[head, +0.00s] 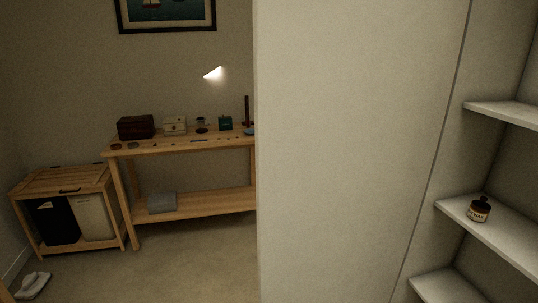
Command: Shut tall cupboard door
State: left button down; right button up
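The tall cupboard door (345,150) is a large pale, plain panel that fills the middle of the head view from top to bottom. It stands open, with the cupboard's shelves exposed to its right. A dark seam runs down along its right side, next to the cupboard's inner wall (450,125). Its free edge is on the left and hides part of the room behind. No handle shows on the visible face. Neither of my grippers is in view.
Pale cupboard shelves (510,240) are at right; a small dark-capped jar (479,210) stands on one. A wooden table (185,147) with several small items stands at the back wall, beside a wooden laundry hamper (65,182). A white object (33,285) lies on the floor (180,265), otherwise clear.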

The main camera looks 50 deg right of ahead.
aim_at(351, 96)
jog(key=i+j+u, duration=0.2)
jog(key=i, duration=0.15)
jog(key=i+j+u, duration=0.2)
jog(key=i, duration=0.2)
jog(key=i+z, duration=0.2)
jog(key=z, duration=0.2)
jog(key=i+z, duration=0.45)
jog(key=z, duration=0.3)
jog(key=i+z, duration=0.15)
jog(key=z, duration=0.3)
jog(key=i+z, duration=0.15)
jog(key=z, duration=0.3)
jog(key=i+j+z, duration=0.1)
jog(key=z, duration=0.3)
jog(key=i+j+z, duration=0.1)
jog(key=z, duration=0.35)
jog(key=i+j+z, duration=0.1)
jog(key=z, duration=0.35)
jog(key=i+j+z, duration=0.2)
jog(key=z, duration=0.2)
jog(key=i+j+z, duration=0.2)
jog(key=z, duration=0.2)
jog(key=i+j+z, duration=0.15)
jog(key=j+z, duration=0.25)
